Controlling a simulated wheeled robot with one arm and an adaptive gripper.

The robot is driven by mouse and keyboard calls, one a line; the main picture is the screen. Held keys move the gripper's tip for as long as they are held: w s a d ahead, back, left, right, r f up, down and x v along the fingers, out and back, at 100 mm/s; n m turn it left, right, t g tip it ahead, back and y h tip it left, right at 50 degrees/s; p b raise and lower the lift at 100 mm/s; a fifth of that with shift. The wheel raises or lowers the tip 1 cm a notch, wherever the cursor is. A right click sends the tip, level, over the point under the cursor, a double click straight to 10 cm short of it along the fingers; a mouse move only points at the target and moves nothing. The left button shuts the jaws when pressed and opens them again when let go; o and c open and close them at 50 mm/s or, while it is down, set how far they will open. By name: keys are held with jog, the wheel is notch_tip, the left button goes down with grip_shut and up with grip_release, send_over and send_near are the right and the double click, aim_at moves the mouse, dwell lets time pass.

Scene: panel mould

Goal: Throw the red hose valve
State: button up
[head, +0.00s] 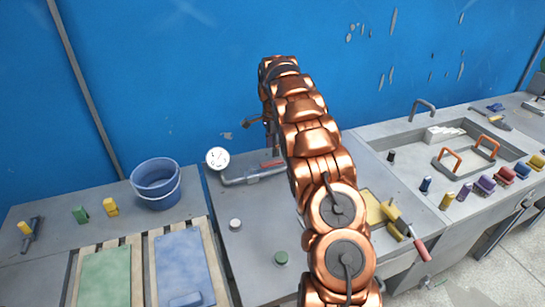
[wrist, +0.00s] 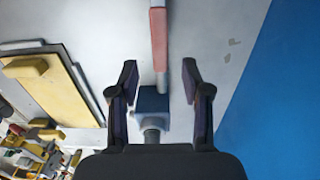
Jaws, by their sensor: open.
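The red valve lever shows in the head view (head: 272,163) on a grey pipe (head: 240,179) at the back of the worktop, partly behind my arm. In the wrist view the red lever (wrist: 158,38) runs down from the top edge, and its grey end reaches between my fingers toward a dark blue block (wrist: 152,100). My gripper (wrist: 158,72) is open, with one finger on each side of the lever's line. Both fingers look apart from it. In the head view my arm hides most of the gripper.
A round white gauge (head: 217,158) stands at the pipe's left end. A blue bucket (head: 156,183) is further left. A yellow float (head: 394,211) with a red handle lies right of my arm. The blue wall (head: 180,70) is close behind the worktop.

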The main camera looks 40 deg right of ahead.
aim_at(273, 161)
jog(key=shift+f+p, duration=0.9)
jog(key=shift+f, duration=1.9)
grip_shut()
